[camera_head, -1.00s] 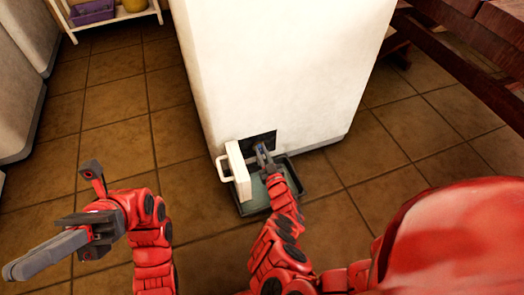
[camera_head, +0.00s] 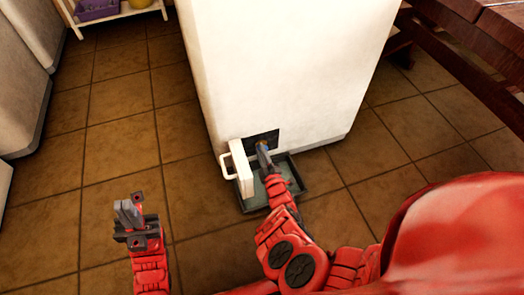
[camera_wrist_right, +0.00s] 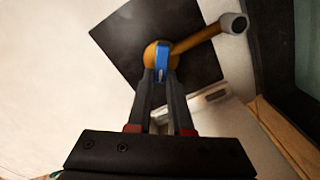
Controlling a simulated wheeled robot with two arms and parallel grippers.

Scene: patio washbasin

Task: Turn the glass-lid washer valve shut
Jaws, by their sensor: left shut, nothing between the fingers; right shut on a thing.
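The white washer (camera_head: 285,65) stands upright at the centre of the head view, with a dark square recess (camera_head: 266,137) low on its front. In the right wrist view, the valve has a brass body (camera_wrist_right: 151,48), a blue handle (camera_wrist_right: 162,58) and a spout (camera_wrist_right: 207,32) reaching to the upper right. My right gripper (camera_head: 263,156) is at the recess, its fingertips shut on the blue handle; the wrist view shows this grip too (camera_wrist_right: 162,74). The fingers hide part of the handle. My left gripper (camera_head: 127,212) is shut and empty, above the floor at the left. No glass lid is visible.
A white flap with a handle (camera_head: 239,167) stands open left of the recess. A dark shallow tray (camera_head: 303,183) lies on the floor below the valve. A red-brown wooden bench (camera_head: 460,60) stands at the right. The tiled floor at the left is clear.

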